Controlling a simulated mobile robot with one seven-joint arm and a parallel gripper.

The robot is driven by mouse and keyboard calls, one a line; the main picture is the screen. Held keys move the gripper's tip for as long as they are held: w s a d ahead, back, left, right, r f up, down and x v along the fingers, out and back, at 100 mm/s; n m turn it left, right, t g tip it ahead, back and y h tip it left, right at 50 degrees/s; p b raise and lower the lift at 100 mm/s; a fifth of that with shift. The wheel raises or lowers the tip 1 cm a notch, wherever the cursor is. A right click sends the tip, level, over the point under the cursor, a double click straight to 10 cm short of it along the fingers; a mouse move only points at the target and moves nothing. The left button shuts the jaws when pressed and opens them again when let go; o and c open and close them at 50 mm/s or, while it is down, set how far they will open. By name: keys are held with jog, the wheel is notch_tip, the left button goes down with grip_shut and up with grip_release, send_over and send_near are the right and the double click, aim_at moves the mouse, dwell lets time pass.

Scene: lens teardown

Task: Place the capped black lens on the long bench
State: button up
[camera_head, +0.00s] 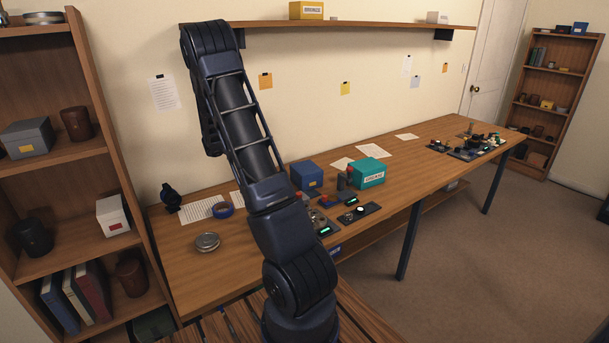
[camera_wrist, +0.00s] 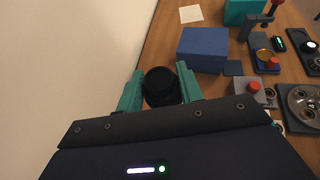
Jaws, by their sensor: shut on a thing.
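The capped black lens (camera_wrist: 160,82) is a round dark cylinder seen from above in the wrist view. It sits between the two teal fingers of my gripper (camera_wrist: 160,88), which is shut on it. The lens is over the wall side of the long bench (camera_head: 420,165), left of a blue box (camera_wrist: 203,50). I cannot tell whether it touches the bench top. In the head view, my arm hides the gripper and the lens.
The blue box also shows in the head view (camera_head: 306,174), beside a teal box (camera_head: 368,173). Small devices with red knobs (camera_wrist: 253,87) lie to the right. A round tin (camera_head: 207,242) and a blue tape roll (camera_head: 222,210) are on the left end. Bare wood lies right of the teal box.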

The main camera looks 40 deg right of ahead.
notch_tip(320, 180, down, 20)
jog(key=shift+r, duration=0.1)
dwell(0.5)
jog(key=o, duration=1)
jog(key=shift+f, duration=0.2)
jog(key=shift+o, duration=0.2)
jog(key=shift+r, duration=0.1)
